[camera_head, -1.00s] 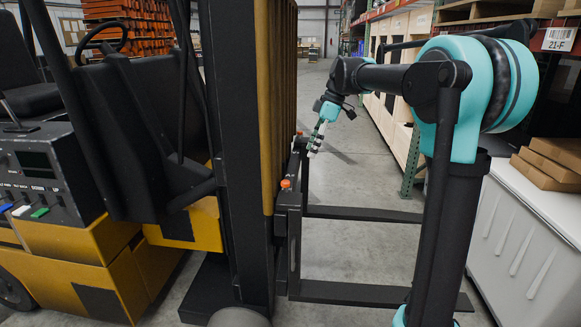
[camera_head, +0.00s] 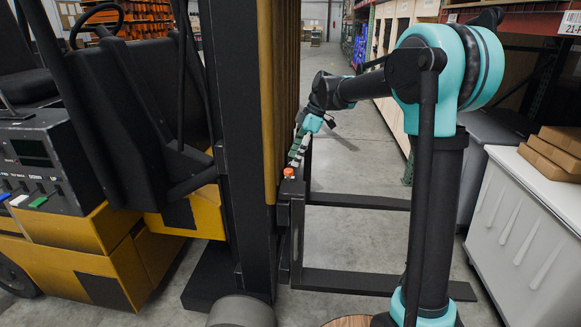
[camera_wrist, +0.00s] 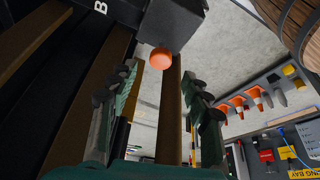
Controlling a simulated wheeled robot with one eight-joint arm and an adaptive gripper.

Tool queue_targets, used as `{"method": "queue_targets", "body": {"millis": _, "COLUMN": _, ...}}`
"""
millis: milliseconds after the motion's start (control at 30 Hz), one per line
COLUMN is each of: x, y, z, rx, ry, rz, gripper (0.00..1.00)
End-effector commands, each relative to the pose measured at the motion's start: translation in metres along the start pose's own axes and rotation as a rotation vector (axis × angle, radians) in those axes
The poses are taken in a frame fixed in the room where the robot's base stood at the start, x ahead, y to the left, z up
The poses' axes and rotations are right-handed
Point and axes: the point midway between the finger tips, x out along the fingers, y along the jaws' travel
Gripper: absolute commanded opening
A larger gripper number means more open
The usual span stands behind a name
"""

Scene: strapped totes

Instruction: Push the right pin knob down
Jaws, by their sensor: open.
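An orange pin knob (camera_head: 288,172) sits on top of the dark fork carriage (camera_head: 291,188), at the side of the forklift mast. In the wrist view the orange knob (camera_wrist: 160,58) shows between my two fingers, beyond their tips, against a dark block. My gripper (camera_head: 295,158) is just above and behind the knob in the head view, pointing down. It is open and empty, with a clear gap between the fingers in the wrist view (camera_wrist: 163,80). I cannot tell whether a finger touches the knob. Only one orange knob is plainly seen; I cannot tell if it is the right one.
The yellow and black mast (camera_head: 240,130) stands close on the left. Two dark forks (camera_head: 375,284) reach out to the right, low over the floor. A white bin (camera_head: 530,235) with cardboard boxes (camera_head: 556,150) stands at far right. The aisle behind is clear.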

Motion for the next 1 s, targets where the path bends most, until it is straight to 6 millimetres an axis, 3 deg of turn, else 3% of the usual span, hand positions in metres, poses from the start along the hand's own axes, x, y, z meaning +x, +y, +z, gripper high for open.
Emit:
{"method": "queue_targets", "body": {"millis": 100, "x": 0.020, "y": 0.000, "z": 0.000, "rx": -0.001, "ry": 0.000, "rz": 0.000, "gripper": 0.49}}
{"method": "queue_targets", "body": {"millis": 300, "x": 0.042, "y": 0.000, "z": 0.000, "rx": -0.001, "ry": 0.000, "rz": 0.000, "gripper": 0.49}}
{"method": "queue_targets", "body": {"millis": 700, "x": 0.047, "y": 0.000, "z": 0.000, "rx": 0.000, "ry": 0.000, "rz": 0.001, "gripper": 0.48}}
{"method": "queue_targets", "body": {"millis": 1000, "x": 0.047, "y": 0.000, "z": 0.000, "rx": 0.000, "ry": 0.000, "rz": 0.001, "gripper": 0.10}}
